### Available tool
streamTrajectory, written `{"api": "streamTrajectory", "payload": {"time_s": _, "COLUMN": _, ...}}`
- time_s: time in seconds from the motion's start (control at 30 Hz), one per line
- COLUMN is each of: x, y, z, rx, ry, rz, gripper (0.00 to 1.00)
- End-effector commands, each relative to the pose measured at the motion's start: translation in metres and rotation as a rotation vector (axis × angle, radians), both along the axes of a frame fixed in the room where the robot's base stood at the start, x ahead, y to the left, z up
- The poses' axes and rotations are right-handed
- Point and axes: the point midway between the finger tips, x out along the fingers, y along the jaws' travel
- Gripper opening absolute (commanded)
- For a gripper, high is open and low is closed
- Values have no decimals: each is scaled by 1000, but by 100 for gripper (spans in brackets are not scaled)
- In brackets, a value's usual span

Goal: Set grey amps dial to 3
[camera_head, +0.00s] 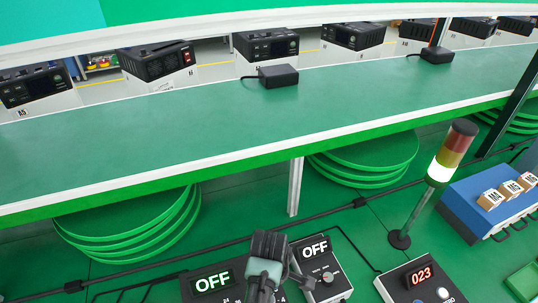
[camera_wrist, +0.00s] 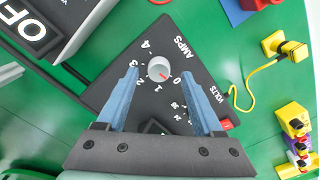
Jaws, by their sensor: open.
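The grey amps dial (camera_wrist: 159,69) is a round knob on a dark panel (camera_wrist: 152,108) in the wrist view, ringed by the numbers 0 to 4 and the word AMPS. In the head view my gripper (camera_head: 265,272) is at the bottom centre, beside a panel with an OFF display (camera_head: 212,281); the amps dial is hidden there.
In the head view, a second OFF panel (camera_head: 320,265), a 023 display box (camera_head: 418,280) and a signal lamp (camera_head: 452,150) stand to the right.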

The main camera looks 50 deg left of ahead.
Motion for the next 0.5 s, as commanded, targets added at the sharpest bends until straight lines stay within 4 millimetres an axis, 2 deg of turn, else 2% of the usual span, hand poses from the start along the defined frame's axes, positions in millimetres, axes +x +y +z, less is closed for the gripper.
{"api": "streamTrajectory", "payload": {"time_s": 0.2, "x": 0, "y": 0, "z": -17, "rx": 0, "ry": -1, "rz": 0, "gripper": 68}}
{"api": "streamTrajectory", "payload": {"time_s": 0.5, "x": 0, "y": 0, "z": -18, "rx": 1, "ry": -2, "rz": 0, "gripper": 68}}
